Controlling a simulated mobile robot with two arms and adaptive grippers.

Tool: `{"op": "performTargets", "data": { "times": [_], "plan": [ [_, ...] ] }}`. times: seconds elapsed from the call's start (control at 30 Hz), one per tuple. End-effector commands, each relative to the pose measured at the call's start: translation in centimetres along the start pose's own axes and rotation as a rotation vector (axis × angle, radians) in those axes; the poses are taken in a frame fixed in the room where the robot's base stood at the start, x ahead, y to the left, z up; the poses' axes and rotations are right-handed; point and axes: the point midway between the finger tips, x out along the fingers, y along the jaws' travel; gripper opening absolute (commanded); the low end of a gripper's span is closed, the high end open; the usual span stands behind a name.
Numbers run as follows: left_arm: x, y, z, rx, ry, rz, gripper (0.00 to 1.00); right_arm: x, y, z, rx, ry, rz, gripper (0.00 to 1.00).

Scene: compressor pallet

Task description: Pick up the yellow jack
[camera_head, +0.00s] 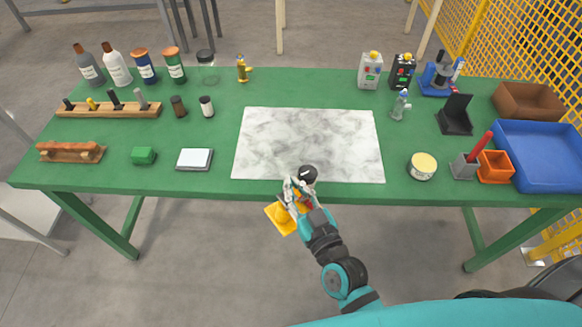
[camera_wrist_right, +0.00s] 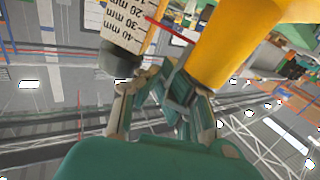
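The yellow jack shows at the front edge of the table in the head view, with a yellow base (camera_head: 283,217) hanging over the floor and a round black end (camera_head: 307,173) over the table edge. My right gripper (camera_head: 299,190) is around its middle and appears shut on it, though the fingers partly hide the contact. In the right wrist view the jack's large yellow body (camera_wrist_right: 235,45) and a white millimetre scale (camera_wrist_right: 130,20) are close in front of the fingers (camera_wrist_right: 165,88). My left gripper is not in view.
The green table (camera_head: 200,126) bears a marble-patterned sheet (camera_head: 310,140), largely clear. Bottles, a wooden tool rack (camera_head: 108,110) and a green block (camera_head: 143,156) are left. A round tin (camera_head: 423,166), an orange box (camera_head: 495,167) and a blue tray (camera_head: 545,150) are right.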

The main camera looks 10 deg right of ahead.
Motion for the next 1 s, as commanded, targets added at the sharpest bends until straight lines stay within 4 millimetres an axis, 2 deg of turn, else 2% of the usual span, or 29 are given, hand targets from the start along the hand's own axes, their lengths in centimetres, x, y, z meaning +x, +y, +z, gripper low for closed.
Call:
{"op": "performTargets", "data": {
  "times": [0.1, 0.2, 0.6, 1.0],
  "plan": [
    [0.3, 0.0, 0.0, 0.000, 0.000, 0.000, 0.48, -1.5, -0.5, 0.0, 0.001, -0.001, 0.000, 0.00],
    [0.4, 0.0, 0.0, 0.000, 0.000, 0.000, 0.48, -2.2, -0.7, -0.2, 0.001, 0.000, 0.000, 0.00],
    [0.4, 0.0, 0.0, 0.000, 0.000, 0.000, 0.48, -2.5, -0.8, -0.5, 0.000, 0.005, 0.001, 0.02],
    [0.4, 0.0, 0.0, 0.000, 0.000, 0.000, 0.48, -2.5, -0.8, -0.5, 0.000, 0.005, 0.001, 0.54]
  ]
}}
